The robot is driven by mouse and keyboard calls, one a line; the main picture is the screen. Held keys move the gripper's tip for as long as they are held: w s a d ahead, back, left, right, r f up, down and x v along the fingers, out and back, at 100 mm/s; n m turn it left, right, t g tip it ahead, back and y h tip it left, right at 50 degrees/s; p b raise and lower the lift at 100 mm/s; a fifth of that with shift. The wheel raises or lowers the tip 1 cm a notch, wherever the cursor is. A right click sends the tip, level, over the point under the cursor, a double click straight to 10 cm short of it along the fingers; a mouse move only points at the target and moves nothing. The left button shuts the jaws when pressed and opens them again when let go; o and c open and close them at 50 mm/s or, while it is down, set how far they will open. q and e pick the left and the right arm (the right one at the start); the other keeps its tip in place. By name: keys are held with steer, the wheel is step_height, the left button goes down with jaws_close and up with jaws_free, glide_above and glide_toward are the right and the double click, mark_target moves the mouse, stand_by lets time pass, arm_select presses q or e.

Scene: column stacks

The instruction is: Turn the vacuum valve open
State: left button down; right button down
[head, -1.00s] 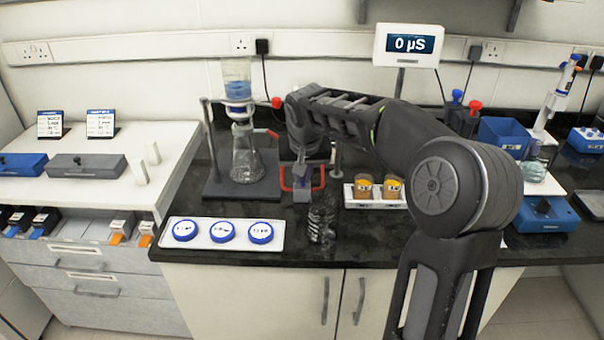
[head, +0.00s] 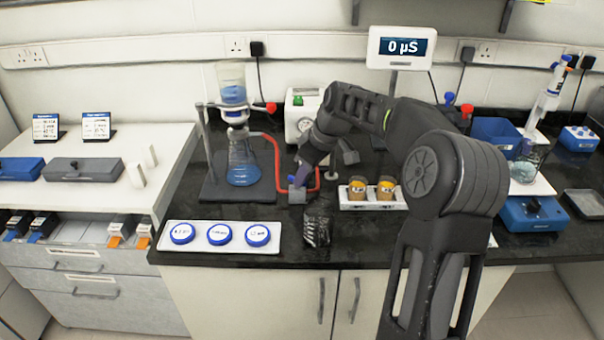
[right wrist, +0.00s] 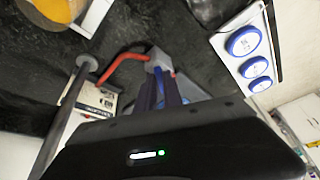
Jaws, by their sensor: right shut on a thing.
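The vacuum valve (head: 297,195) is a small grey block on the dark bench, set in a line of red tubing (head: 277,165). My right gripper (head: 300,180) is at the valve from above, its fingers shut on the blue handle. In the right wrist view the valve body (right wrist: 158,58) sits at the fingertips (right wrist: 160,76), and the fingers partly hide the handle. The filter flask (head: 243,165) holds blue liquid at its bottom, and the funnel (head: 232,90) above it also holds blue liquid. My left gripper is not in view.
A pale pump box (head: 302,103) with a gauge stands behind my right gripper. A white tray (head: 212,248) with blue-rimmed dishes lies front left. A white rack (head: 352,205) with orange-filled cups is to the right.

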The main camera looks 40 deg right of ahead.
steer(key=n, duration=0.1)
steer(key=n+y+p, duration=0.1)
steer(key=n, duration=0.1)
steer(key=shift+w+d+r+n+g, duration=0.1)
steer(key=shift+w+d+n+g, duration=0.05)
steer(key=shift+d+n+g, duration=0.2)
steer(key=shift+w+d+n+g+y+p, duration=0.1)
steer(key=shift+n+g+y+p, duration=0.25)
steer(key=shift+n, duration=0.4)
steer(key=shift+w+d+n+g+y+p, duration=0.15)
steer(key=shift+n+p, duration=0.3)
steer(key=shift+n, duration=0.25)
steer(key=shift+s+a, duration=0.1)
steer(key=shift+a, duration=0.05)
steer(key=c, duration=1.5)
jaws_free()
